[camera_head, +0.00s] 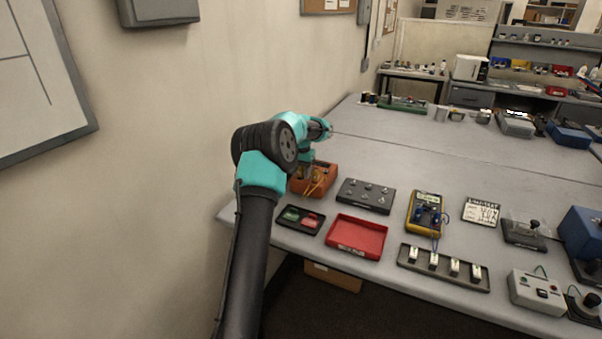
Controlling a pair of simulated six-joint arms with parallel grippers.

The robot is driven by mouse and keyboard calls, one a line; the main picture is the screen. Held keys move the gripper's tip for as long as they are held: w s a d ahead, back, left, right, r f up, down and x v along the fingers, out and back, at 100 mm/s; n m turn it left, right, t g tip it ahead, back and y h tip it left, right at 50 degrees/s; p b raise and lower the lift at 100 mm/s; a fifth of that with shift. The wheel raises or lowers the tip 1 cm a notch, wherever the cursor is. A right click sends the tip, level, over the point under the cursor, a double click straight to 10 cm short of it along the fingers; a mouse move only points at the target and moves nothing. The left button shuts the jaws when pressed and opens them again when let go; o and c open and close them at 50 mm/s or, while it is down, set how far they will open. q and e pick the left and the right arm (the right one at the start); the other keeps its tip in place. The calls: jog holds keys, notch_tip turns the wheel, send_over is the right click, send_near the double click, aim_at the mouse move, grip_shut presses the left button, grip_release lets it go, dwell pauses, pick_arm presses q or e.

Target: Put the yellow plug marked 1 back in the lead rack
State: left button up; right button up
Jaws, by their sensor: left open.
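My left gripper (308,172) points down at the left end of the bench, over an orange box (326,170). It is open; its fingertips are small and partly merge with the box behind them. Yellow-orange leads (315,187) show at the front of the box, just below the gripper. I cannot make out the plug marked 1 or any number, and I cannot tell whether the fingers touch a lead. My arm hides the box's left side. My right gripper is not in view.
In front of the box lie a dark tray (288,222) with green and red parts and a red tray (338,245). To its right are a dark peg board (366,183), a yellow meter (411,223) and a grey switch strip (408,263).

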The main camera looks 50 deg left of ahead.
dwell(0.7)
pick_arm(q)
grip_shut()
jog(key=shift+r, duration=0.2)
jog(key=shift+r, duration=2.8)
